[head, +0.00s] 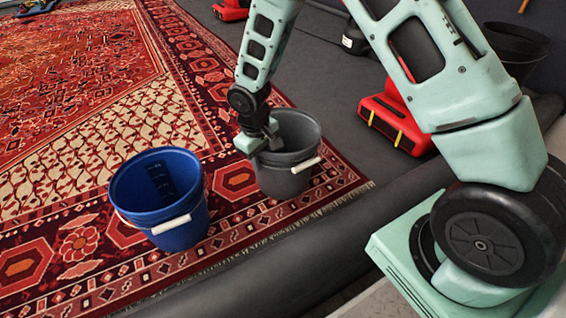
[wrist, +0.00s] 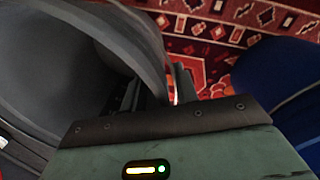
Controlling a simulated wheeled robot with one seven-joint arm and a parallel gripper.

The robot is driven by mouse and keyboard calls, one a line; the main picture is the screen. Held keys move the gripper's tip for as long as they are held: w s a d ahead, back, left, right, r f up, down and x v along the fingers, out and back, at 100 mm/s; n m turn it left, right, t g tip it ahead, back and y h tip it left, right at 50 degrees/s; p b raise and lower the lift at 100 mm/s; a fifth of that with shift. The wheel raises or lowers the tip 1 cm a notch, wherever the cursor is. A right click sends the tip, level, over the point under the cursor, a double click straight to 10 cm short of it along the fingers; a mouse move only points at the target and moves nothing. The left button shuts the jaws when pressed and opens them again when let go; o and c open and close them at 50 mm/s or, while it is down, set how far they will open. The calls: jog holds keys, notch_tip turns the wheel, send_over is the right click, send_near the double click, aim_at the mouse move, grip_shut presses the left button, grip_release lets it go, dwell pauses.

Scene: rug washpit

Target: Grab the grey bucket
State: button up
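The grey bucket (head: 296,178) stands upright on the patterned rug, with a white grip on its wire handle at the front right. My gripper (head: 268,138) is at the left side of its rim. In the wrist view, the bucket's dark inside (wrist: 50,75) fills the left. Its wall runs down between my gripper's fingers (wrist: 165,92), one inside and one outside. A thin bright sliver shows between the wall and the outer finger, so the fingers look open around the rim. The fingertips are mostly hidden.
A blue bucket (head: 180,235) with a white handle grip stands close by on the left; its side also shows in the wrist view (wrist: 285,75). A red case (head: 395,120) lies behind on the dark floor. A black bucket (head: 515,45) stands at the back right. The rug (head: 70,120) is clear at the left.

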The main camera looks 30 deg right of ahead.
jog(key=shift+f, duration=0.2)
jog(key=shift+c, duration=0.3)
grip_shut()
dwell(1.0)
